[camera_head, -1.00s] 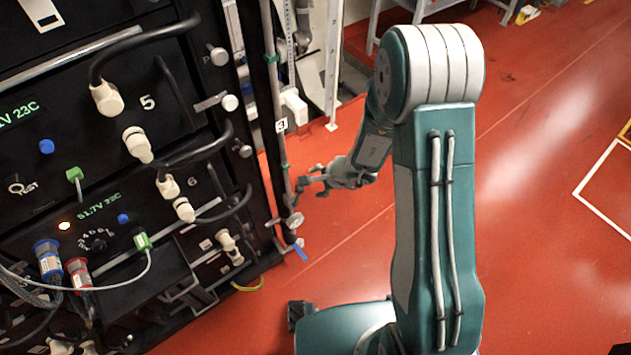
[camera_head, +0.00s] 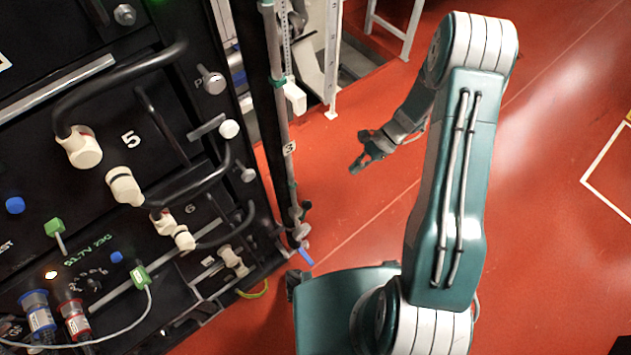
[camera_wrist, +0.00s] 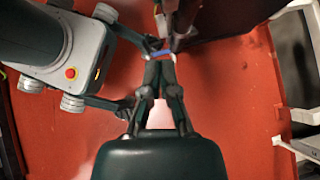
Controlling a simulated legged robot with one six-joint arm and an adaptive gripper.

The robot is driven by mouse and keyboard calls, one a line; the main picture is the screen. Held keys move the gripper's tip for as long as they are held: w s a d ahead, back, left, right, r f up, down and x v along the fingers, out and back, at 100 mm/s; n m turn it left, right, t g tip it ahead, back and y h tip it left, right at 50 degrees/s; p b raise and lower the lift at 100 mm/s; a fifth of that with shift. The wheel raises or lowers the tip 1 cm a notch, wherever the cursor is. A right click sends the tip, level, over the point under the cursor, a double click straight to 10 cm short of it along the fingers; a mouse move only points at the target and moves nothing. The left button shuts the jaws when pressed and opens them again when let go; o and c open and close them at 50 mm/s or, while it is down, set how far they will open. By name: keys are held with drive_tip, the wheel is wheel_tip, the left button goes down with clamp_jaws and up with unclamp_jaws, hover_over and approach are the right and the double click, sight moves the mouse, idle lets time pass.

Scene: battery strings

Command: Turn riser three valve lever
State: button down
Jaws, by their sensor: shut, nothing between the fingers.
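The riser marked 3 (camera_head: 289,148) is a thin grey vertical pipe beside the black rack. A small blue lever (camera_head: 304,256) sticks out at its foot, just below a pale round valve fitting (camera_head: 301,230). My gripper (camera_head: 356,170) is to the right of the riser, apart from it, above the red floor. In the wrist view my gripper's fingers (camera_wrist: 160,62) are together and empty. The blue lever (camera_wrist: 160,52) shows just beyond the fingertips there; I cannot tell the gap in depth.
The black battery rack (camera_head: 150,95) fills the left side, with thick black cables and cream connectors (camera_head: 80,148) protruding. A grey metal frame (camera_head: 410,30) stands at the back. The red floor (camera_head: 550,130) is clear to the right.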

sight(310, 203)
drive_tip(key=s+a+r+x, duration=0.1)
drive_tip(key=r+x, duration=0.1)
drive_tip(key=x, duration=1.1)
drive_tip(key=shift+a, duration=0.2)
drive_tip(key=shift+s+a+r+t+h, duration=0.2)
drive_tip(key=shift+s+a+r+h, duration=0.15)
drive_tip(key=shift+a, duration=0.25)
drive_tip(key=shift+s+a+r+t+h, duration=0.2)
drive_tip(key=shift+s+a+r+h, duration=0.2)
drive_tip(key=shift+a, duration=0.15)
